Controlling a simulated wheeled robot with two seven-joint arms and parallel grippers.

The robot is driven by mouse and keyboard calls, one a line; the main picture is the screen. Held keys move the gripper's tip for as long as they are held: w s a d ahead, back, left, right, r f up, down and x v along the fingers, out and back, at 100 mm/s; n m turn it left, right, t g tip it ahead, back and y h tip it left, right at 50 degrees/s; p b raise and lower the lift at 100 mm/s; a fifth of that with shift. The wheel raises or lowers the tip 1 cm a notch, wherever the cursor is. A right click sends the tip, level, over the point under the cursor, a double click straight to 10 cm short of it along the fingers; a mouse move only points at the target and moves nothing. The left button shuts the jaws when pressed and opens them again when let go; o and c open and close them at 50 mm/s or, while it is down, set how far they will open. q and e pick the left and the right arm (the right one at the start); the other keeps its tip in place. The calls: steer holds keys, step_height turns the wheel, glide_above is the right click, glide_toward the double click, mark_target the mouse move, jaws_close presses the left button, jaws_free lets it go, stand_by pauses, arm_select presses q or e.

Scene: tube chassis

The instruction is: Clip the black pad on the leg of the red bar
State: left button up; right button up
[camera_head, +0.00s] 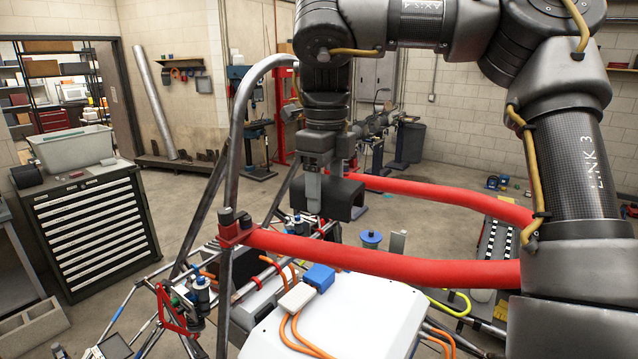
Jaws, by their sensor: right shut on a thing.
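The black pad (344,196) is a dark, channel-shaped piece with its open side facing down. My right gripper (322,184) comes down from above and is shut on the pad. The red bar has two long padded legs. The near leg (385,260) runs from a red bracket on a steel tube towards the right, in front of and below the pad in the picture. The far leg (440,190) runs behind the pad and its left end passes close to it. The pad appears between the two legs; contact with either is not clear. My left gripper is not in view.
The steel tube frame (233,150) rises left of the pad. A white case (340,318) with blue and white connectors and orange cables lies below the near leg. A tool cabinet (90,232) stands at the left. My right arm covers the right side.

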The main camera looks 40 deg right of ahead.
mark_target(325, 243)
steer(key=shift+s+a+f, duration=0.1)
steer(key=shift+s+f, duration=0.35)
steer(key=shift+f, duration=0.35)
steer(key=f, duration=0.1)
steer(key=w+f, duration=0.1)
steer(key=f, duration=0.1)
steer(key=shift+f, duration=0.2)
steer(key=shift+s+f, duration=0.2)
steer(key=shift+f, duration=0.15)
steer(key=shift+s+f, duration=0.1)
steer(key=shift+f, duration=0.7)
steer(key=shift+f+b, duration=0.45)
steer(key=shift+f, duration=0.25)
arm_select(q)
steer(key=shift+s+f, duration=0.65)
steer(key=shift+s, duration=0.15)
arm_select(e)
steer(key=shift+f, duration=0.4)
